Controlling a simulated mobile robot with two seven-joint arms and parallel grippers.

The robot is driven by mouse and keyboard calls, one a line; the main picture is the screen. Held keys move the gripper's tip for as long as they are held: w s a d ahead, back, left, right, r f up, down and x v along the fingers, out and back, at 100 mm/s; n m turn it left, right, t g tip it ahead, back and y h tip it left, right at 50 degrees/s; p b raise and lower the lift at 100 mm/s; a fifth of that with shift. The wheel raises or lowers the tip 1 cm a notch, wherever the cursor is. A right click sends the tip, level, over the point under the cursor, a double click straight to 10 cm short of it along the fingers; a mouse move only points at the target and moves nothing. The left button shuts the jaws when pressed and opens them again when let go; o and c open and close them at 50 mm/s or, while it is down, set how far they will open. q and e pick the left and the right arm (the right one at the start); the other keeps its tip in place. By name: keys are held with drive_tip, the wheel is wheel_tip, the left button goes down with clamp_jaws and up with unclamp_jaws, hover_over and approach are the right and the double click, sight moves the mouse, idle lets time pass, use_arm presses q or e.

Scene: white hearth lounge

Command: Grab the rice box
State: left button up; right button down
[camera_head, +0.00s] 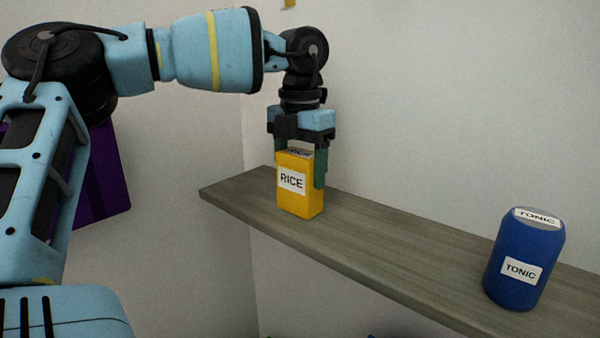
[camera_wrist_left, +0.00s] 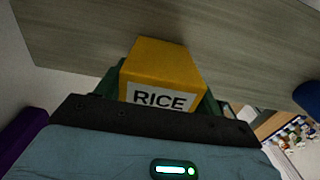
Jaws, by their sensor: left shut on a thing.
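The rice box (camera_head: 300,203) is yellow with a white RICE label and stands upright at the left part of a grey wooden shelf (camera_head: 400,252). My left gripper (camera_head: 301,168) comes down on it from above, with its green fingers on either side of the box's upper part, shut on it. The rice box also shows in the left wrist view (camera_wrist_left: 163,66), between the fingers, with the shelf behind it. I cannot tell whether the box's base touches the shelf. My right gripper is in neither view.
A blue tonic can (camera_head: 522,262) stands on the shelf to the right, well apart from the box. The shelf between them is clear. A pale wall (camera_head: 430,110) rises behind the shelf. A purple object (camera_head: 105,180) is at the left behind my arm.

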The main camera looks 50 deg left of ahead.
sight(301, 153)
use_arm(q)
drive_tip(key=shift+r, duration=1.6)
drive_tip(key=s+d+b, duration=0.1)
drive_tip(key=s+d, duration=0.2)
drive_tip(key=s, duration=0.4)
drive_tip(key=s+d+r+b, duration=0.1)
drive_tip(key=s+d, duration=0.3)
drive_tip(key=s, duration=0.3)
drive_tip(key=shift+d+r+b, duration=0.25)
drive_tip(key=shift+d+b, duration=0.05)
drive_tip(key=shift+b, duration=0.05)
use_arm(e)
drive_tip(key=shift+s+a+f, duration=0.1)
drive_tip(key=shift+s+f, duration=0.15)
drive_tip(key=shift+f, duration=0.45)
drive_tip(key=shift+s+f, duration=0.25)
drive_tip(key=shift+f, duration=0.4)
use_arm(q)
drive_tip(key=shift+s, duration=0.15)
